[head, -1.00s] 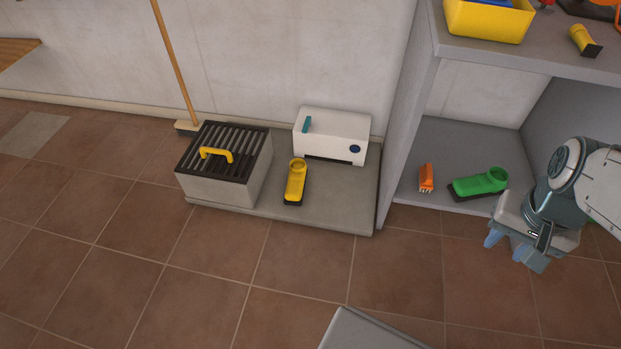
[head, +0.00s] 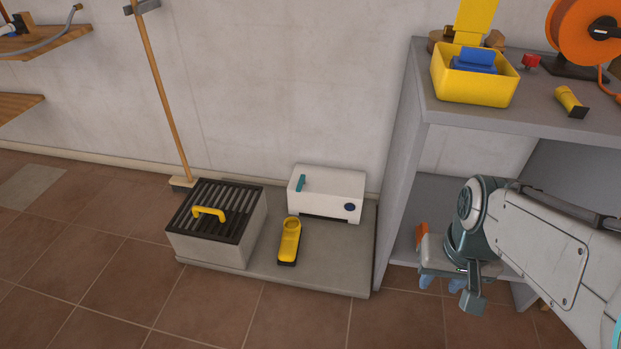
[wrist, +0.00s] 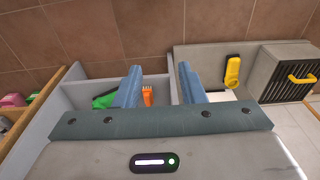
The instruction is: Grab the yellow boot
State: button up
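The yellow boot (head: 290,242) with a dark sole lies on the low grey slab, between the grated box and the white box. It also shows in the wrist view (wrist: 233,72) at the upper right, beyond and to the right of my fingers. My gripper (wrist: 160,85) is open, its two blue fingers apart with nothing held between them. In the head view my gripper (head: 440,284) is at the right, in front of the grey shelf unit, well apart from the boot.
A grated box (head: 215,222) with a yellow handle stands left of the boot, and a white box (head: 327,193) behind it. A broom (head: 163,95) leans on the wall. Floor in front is clear.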

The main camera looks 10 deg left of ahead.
aim_at(292, 229)
jog(key=i, duration=0.1)
jog(key=u, duration=1)
jog(key=k, duration=0.65)
jog(key=u, duration=0.65)
jog(key=i, duration=0.7)
jog(key=u, duration=0.55)
jog(key=i, duration=0.75)
jog(key=z, duration=0.95)
jog(key=i, duration=0.7)
jog(key=z, duration=0.85)
